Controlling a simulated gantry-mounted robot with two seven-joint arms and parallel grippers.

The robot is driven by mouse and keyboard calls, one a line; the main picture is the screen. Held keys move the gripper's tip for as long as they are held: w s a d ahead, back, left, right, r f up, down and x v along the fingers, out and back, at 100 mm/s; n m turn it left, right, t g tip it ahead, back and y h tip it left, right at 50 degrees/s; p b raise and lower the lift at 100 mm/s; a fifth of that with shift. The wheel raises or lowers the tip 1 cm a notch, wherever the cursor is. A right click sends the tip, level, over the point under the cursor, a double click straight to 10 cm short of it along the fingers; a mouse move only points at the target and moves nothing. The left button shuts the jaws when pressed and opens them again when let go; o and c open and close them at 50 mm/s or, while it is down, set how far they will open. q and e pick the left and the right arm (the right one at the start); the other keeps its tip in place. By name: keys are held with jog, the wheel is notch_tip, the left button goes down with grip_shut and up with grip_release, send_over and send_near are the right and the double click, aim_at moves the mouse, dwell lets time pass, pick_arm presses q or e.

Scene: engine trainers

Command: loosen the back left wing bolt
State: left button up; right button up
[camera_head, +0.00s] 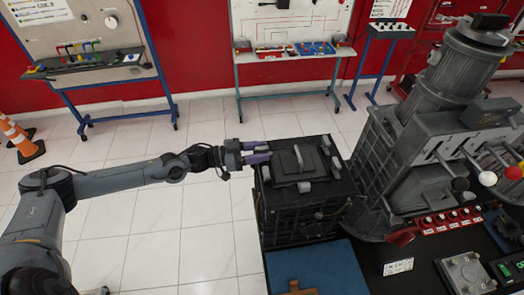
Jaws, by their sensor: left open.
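A dark, ribbed engine trainer box (300,215) stands right of centre, with a raised plate (292,163) on its top. Several small grey wing bolts sit around the top, including one at the front left (265,174), one at the right (336,163) and one at the back right (326,141). My left gripper (264,151) has two purple fingers and reaches in from the left at the box's back left corner. Its fingers are open and apart. The back left wing bolt is not clearly visible; the fingertips are at its corner. My right gripper is not in view.
A large grey engine machine (410,150) stands close to the right of the box. A blue mat (318,268) lies in front of it. Red switches (447,222) and a grey plate (466,272) are at the lower right. Tiled floor to the left is open.

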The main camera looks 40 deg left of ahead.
pick_arm(q)
jog(key=shift+w+d, duration=0.35)
jog(key=shift+w, duration=0.05)
grip_shut()
jog(key=shift+r+p, duration=0.1)
jog(key=shift+p, duration=0.35)
jog(key=n+t+y+p, duration=0.1)
jog(key=n+y+p, duration=0.1)
jog(key=p, duration=0.1)
jog(key=n+t+y+p, duration=0.2)
jog(key=y+p, duration=0.1)
jog(key=shift+r+p, duration=0.15)
jog(key=shift+p, duration=0.2)
jog(key=n+t+y+p, duration=0.1)
jog(key=n+y, duration=0.1)
jog(key=y, duration=0.1)
jog(key=shift+p, duration=0.4)
jog(key=shift+f+n+y+p, duration=0.25)
jog(key=shift+n+y+p, duration=0.35)
jog(key=shift+y, duration=0.7)
jog(key=shift+a, duration=0.1)
